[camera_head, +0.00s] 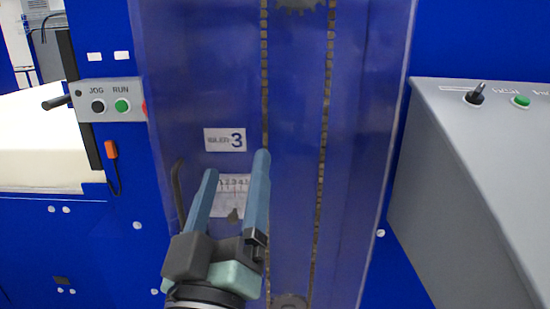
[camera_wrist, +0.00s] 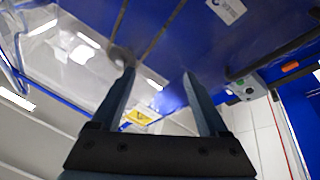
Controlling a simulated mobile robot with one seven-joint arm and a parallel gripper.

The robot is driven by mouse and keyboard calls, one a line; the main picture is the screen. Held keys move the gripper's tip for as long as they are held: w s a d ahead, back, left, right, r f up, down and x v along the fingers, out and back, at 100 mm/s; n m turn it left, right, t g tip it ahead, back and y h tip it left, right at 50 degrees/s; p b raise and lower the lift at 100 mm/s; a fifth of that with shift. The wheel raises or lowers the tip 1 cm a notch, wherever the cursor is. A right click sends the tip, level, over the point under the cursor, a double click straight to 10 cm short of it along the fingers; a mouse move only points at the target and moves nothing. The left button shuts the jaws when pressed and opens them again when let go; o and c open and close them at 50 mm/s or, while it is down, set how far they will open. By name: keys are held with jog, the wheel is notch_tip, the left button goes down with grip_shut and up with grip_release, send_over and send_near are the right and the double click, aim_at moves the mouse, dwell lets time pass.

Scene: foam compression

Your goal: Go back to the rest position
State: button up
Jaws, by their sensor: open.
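My gripper (camera_head: 236,165) is in the lower middle of the head view, pointing up in the picture in front of the blue machine's clear cover. Its two long blue-grey fingers are apart with nothing between them. In the wrist view my gripper (camera_wrist: 158,82) also shows both fingers spread and empty. Behind the fingers is a white label with a dial-like scale (camera_head: 233,184), partly hidden. Above it is a white label with a "3" (camera_head: 225,139).
At left a grey box (camera_head: 110,101) carries JOG and RUN buttons, with an orange-red switch (camera_head: 111,150) below. A grey console (camera_head: 450,190) with a black lever (camera_head: 474,95) and green button (camera_head: 521,101) stands at right. The clear cover (camera_head: 360,150) encloses two chain runs.

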jog(key=s+d+r+m+t+y, duration=0.1)
jog(key=s+d+r+m+t, duration=0.2)
jog(key=r, duration=0.6)
jog(key=s+d+r+m+t, duration=0.2)
jog(key=s+r, duration=0.3)
jog(key=r, duration=0.4)
notch_tip(320, 180, up, 23)
jog(key=p, duration=2.2)
jog(key=shift+y+p, duration=0.3)
jog(key=shift+p, duration=0.05)
jog(key=shift+a, duration=0.1)
